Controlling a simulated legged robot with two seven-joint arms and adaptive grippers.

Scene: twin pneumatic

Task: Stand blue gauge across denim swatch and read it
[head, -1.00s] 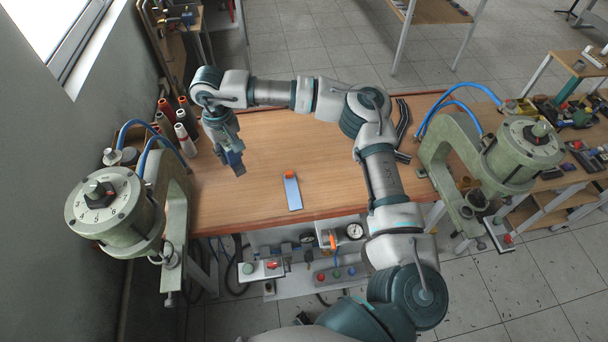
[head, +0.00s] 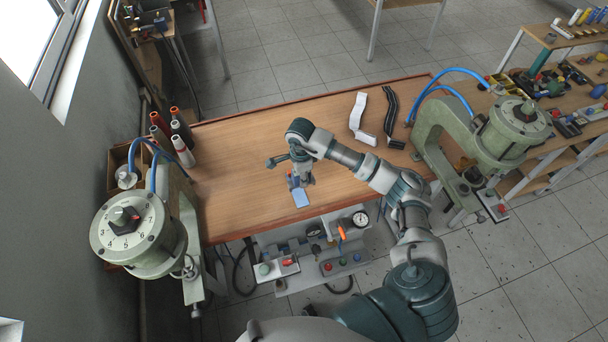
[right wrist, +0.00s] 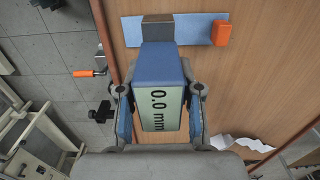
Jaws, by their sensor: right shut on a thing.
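My right gripper (head: 297,182) is over the denim swatch (head: 302,198) near the table's front edge. In the right wrist view my right gripper (right wrist: 161,92) is shut on the blue gauge (right wrist: 160,62), with a finger on each side. The gauge's pale display reads 0.0 mm. Its grey metal end (right wrist: 157,30) lies across the blue swatch (right wrist: 193,27), which shows on both sides of it. I cannot tell whether they touch. An orange clip (right wrist: 222,33) sits at one end of the swatch. In the head view the gripper mostly hides the gauge. My left gripper is out of view.
Green presses stand at the left (head: 130,230) and right (head: 515,130). Thread spools (head: 182,150) stand at the table's left end. White (head: 358,112) and dark (head: 391,112) strips lie at the back right. The table's left middle (head: 235,165) is clear.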

